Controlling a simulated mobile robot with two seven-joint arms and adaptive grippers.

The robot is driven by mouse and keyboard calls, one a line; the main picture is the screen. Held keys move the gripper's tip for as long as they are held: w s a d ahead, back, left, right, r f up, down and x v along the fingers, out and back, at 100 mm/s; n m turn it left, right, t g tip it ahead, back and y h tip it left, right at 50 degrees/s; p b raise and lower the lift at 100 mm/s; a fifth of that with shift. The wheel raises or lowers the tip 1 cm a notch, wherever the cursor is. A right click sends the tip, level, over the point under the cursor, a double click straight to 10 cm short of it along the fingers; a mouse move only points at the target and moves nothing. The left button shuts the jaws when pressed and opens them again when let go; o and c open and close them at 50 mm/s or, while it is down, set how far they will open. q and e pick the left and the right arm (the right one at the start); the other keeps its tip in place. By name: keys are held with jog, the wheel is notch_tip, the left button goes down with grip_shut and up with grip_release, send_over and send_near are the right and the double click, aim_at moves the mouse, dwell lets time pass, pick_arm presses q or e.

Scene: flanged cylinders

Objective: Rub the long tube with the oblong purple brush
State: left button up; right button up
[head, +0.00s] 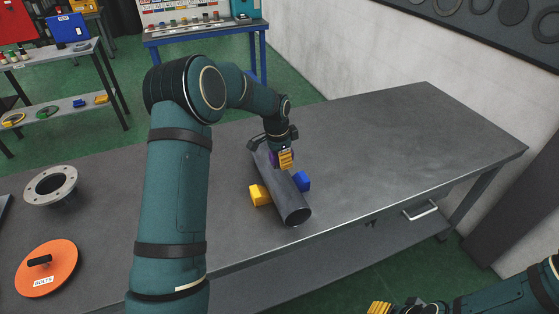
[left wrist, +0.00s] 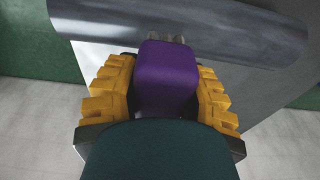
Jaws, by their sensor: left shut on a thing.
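The long tube (head: 283,192) is a dark grey cylinder lying on the grey table (head: 400,130), its open end toward the front edge. It also crosses the top of the left wrist view (left wrist: 230,32). My left gripper (head: 283,160) is over the far part of the tube. It is shut on the purple brush (left wrist: 167,75), which sits between its yellow finger pads in the left wrist view. The brush's far end is at the tube; I cannot tell whether it touches. My right gripper (head: 379,308) shows only partly at the bottom edge, with yellow pads.
A yellow block (head: 260,195) and a blue block (head: 302,181) flank the tube. A flanged ring (head: 51,186) and an orange disc (head: 47,268) with a black handle lie on the left. The table's right side is clear.

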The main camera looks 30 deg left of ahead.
pick_arm(q)
jog(key=shift+r+p, duration=0.55)
jog(key=shift+r, duration=0.7)
